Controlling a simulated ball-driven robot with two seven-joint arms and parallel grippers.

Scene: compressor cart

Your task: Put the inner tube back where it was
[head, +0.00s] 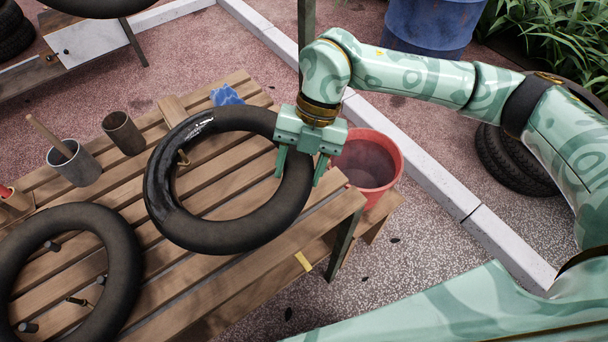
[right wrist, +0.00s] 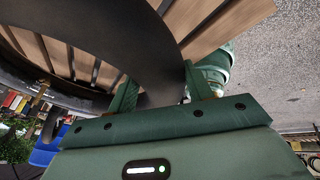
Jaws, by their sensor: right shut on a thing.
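A black inner tube (head: 232,238) is over the slatted wooden table, in the middle of the head view. Its left side is shiny, as if wet, and a brass-coloured valve (head: 183,158) shows on its inner edge. My right gripper (head: 300,175) is shut on the tube's right side, one finger on each side of the ring. In the right wrist view the tube (right wrist: 150,50) passes between the fingers (right wrist: 163,88). I cannot tell whether the tube touches the slats. My left gripper is not in view.
A second black tube (head: 122,262) lies at the table's left, with several short pegs in and around it. A grey cup (head: 74,168), a brown cup (head: 124,134) and a blue cloth (head: 227,95) are on the table (head: 292,240). A red bucket (head: 385,150) stands beyond its right end.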

